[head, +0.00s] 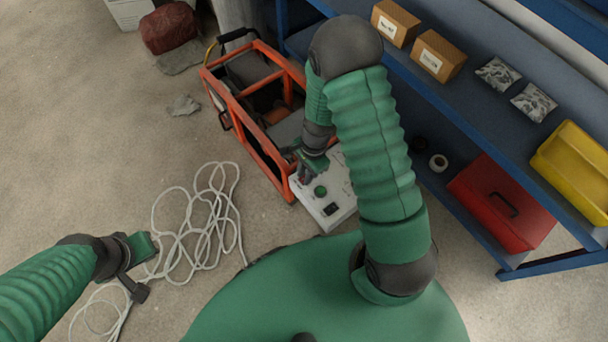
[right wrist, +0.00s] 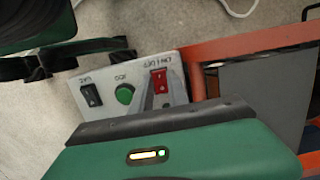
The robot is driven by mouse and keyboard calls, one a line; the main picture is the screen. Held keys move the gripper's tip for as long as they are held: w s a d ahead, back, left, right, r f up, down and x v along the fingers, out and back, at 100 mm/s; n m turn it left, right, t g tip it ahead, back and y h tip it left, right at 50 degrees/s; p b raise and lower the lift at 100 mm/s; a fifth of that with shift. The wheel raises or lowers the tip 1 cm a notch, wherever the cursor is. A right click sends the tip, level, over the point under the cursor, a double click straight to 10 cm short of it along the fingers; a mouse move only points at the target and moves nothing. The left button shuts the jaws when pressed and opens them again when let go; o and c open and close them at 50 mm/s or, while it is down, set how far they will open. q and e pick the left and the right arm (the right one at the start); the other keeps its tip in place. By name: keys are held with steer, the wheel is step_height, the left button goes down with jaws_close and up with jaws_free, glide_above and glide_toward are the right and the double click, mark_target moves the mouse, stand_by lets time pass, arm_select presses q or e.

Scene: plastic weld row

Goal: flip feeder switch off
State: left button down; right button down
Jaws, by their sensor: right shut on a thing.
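A pale control panel (head: 325,211) sits at the near end of an orange-framed machine (head: 262,142). In the right wrist view the panel (right wrist: 108,72) carries a black switch (right wrist: 91,96), a green button (right wrist: 125,93) and a red switch (right wrist: 158,77). My right gripper (head: 308,172) is down at the panel. In the right wrist view its grey fingers (right wrist: 165,92) reach the red switch and are shut on it. The fingers hide part of the switch. My left gripper (head: 141,268) hangs above the floor, far from the panel; its jaw opening is unclear.
A white cable (head: 205,222) lies in loops on the floor by my left gripper. A blue shelf (head: 465,115) at the right holds cardboard boxes (head: 438,56), bags, a yellow bin (head: 575,170) and a red case (head: 502,203). Open floor lies at the left.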

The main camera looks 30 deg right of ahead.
steer(key=shift+y, duration=0.5)
steer(key=c, duration=1.3)
jaws_free()
steer(key=shift+r, duration=0.1)
steer(key=p+v, duration=0.8)
steer(key=v, duration=0.8)
steer(key=shift+w+d+r, duration=0.1)
steer(key=shift+d+r, duration=0.1)
steer(key=shift+r, duration=0.1)
